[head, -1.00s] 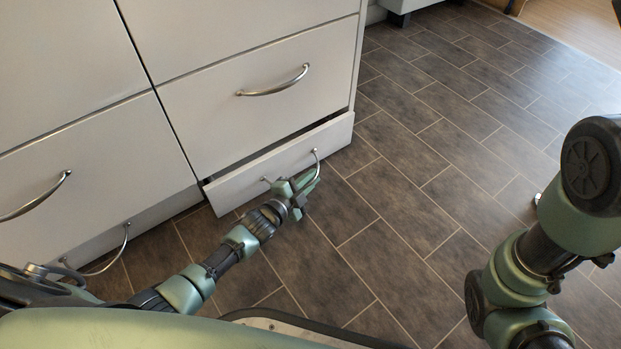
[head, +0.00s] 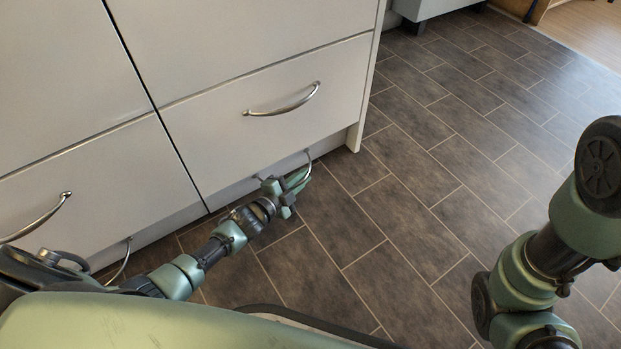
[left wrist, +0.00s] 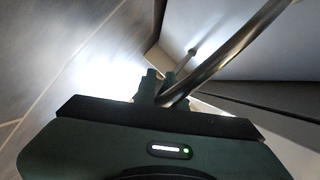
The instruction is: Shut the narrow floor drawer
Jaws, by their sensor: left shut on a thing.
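The narrow floor drawer (head: 240,188) is the low white front at floor level under the wide drawer. In the head view it looks flush or nearly flush with the cabinet base. Its curved metal handle (head: 309,168) is at its right part. My left gripper (head: 298,181) is at this handle and shut on it. In the left wrist view the handle bar (left wrist: 225,50) runs between the fingers (left wrist: 158,88), with its mount on the pale front. My right arm shows at the right, but its gripper is out of the picture.
Above is a wide white drawer (head: 225,120) with its own handle (head: 283,103), shut. Another low handle (head: 122,262) is at the left, near my left arm. The dark tiled floor (head: 430,170) is clear to the right.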

